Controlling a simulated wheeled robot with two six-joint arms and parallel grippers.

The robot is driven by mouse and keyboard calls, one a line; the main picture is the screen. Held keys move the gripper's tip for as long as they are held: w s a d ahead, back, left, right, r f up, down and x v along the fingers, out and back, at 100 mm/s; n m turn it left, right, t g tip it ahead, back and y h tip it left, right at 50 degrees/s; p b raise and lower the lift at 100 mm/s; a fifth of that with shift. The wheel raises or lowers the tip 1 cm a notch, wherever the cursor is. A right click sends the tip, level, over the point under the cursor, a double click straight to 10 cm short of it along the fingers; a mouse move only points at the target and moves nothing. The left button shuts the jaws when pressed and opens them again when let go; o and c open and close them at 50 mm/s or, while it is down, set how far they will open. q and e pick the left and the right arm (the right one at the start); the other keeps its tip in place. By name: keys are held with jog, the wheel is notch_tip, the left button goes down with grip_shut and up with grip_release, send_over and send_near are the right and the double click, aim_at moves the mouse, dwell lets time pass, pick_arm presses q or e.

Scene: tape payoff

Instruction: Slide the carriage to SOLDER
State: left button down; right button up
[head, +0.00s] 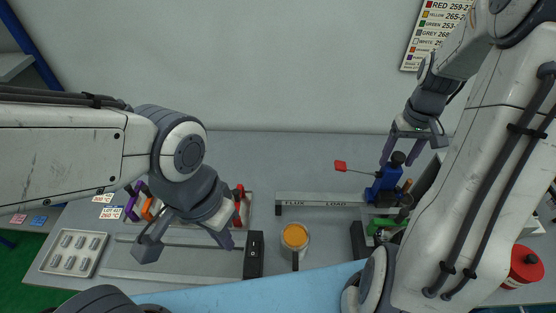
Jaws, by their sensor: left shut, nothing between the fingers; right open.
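The blue carriage (382,190) sits on a grey rail (325,204) near its right part, close to the LOAD label. FLUX shows further left on the rail; I cannot read a SOLDER label. My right gripper (402,160) is open above the carriage, with its fingers to either side of the knob; I cannot tell if they touch it. My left gripper (188,246) is shut and empty, over the left of the bench, away from the carriage.
A pot with orange contents (295,237) stands in front of the rail. A red container (524,266) stands at the right. A green item (383,229) lies near the carriage. The bench behind the rail is mostly clear.

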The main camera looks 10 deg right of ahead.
jog(key=shift+r+p, duration=3.05)
jog(key=shift+r, duration=0.45)
jog(key=shift+f, duration=0.1)
